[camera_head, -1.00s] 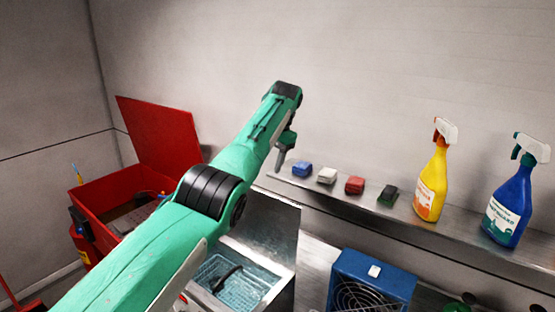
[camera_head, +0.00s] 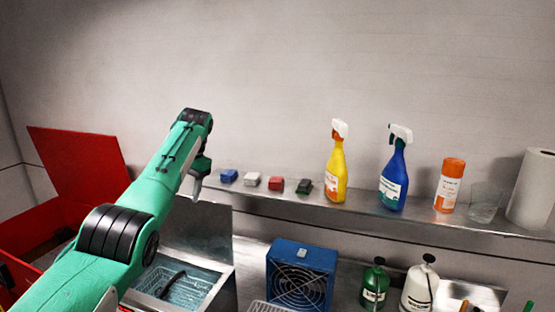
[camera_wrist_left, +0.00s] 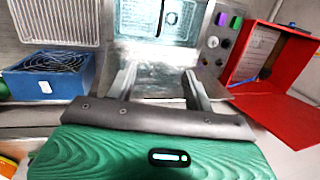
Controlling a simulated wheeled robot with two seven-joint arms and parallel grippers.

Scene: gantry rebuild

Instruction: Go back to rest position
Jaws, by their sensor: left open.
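My left gripper (camera_head: 197,187) is at the end of my green arm, left of the blue block on the shelf in the head view. In the left wrist view my left gripper (camera_wrist_left: 160,82) has its two fingers apart with nothing between them. Beyond the fingers in that view is a metal basin (camera_wrist_left: 150,52). My right gripper is not in view.
A metal shelf (camera_head: 420,219) holds blue, white, red and dark blocks, a yellow spray bottle (camera_head: 336,172), a blue spray bottle (camera_head: 393,180), an orange canister (camera_head: 449,187), a glass and a paper roll. Below are a blue fan box (camera_head: 301,271) and an open red box (camera_head: 40,228).

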